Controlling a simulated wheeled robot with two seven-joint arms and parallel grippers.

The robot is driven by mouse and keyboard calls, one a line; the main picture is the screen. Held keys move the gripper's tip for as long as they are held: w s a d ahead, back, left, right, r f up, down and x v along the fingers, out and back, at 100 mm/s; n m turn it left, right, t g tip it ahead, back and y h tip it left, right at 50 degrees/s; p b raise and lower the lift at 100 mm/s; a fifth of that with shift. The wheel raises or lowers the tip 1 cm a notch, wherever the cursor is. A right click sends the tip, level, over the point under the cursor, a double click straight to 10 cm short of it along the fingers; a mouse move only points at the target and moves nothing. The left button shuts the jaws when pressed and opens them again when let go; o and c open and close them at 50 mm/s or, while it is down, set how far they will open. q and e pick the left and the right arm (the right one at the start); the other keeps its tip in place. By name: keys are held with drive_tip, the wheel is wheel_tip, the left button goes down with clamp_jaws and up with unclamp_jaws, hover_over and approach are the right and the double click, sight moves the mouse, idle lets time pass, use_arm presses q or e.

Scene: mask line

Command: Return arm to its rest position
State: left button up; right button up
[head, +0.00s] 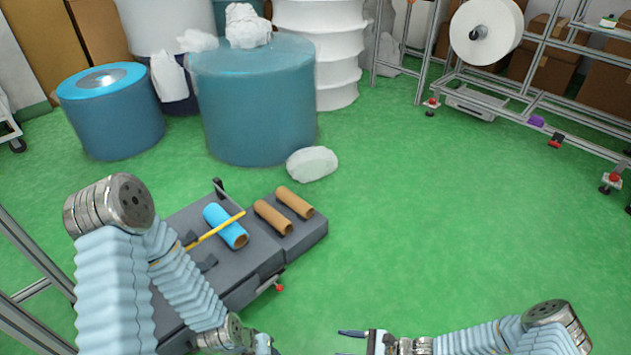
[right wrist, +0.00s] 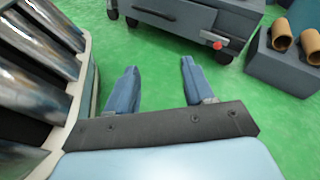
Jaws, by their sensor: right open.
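My right gripper (head: 346,344) is at the bottom of the head view, fingers pointing left. In the right wrist view my right gripper (right wrist: 159,66) has its blue fingers wide apart, with only green floor between them; it is open and empty. My right arm (head: 490,340) comes in from the bottom right. My left arm (head: 185,285) is bent down at the left, in front of the grey cart. My left gripper (head: 263,343) is at the bottom edge, partly cut off, and its fingers are not clear.
Green floor (head: 430,220) at right is clear.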

drive_tip(key=s+n+g+h, duration=0.6)
drive_tip(key=s+n+g, duration=0.1)
drive_tip(key=s+n, duration=0.1)
drive_tip(key=w+d+r+n+t+h, duration=0.2)
drive_tip(key=d+r+n+t+h, duration=0.1)
drive_tip(key=r+n+t+h, duration=0.1)
wheel_tip(320, 180, up, 2)
drive_tip(key=n+h, duration=0.1)
drive_tip(key=n, duration=0.2)
drive_tip(key=shift+r+n, duration=0.2)
drive_tip(key=shift+n, duration=0.2)
idle(0.9)
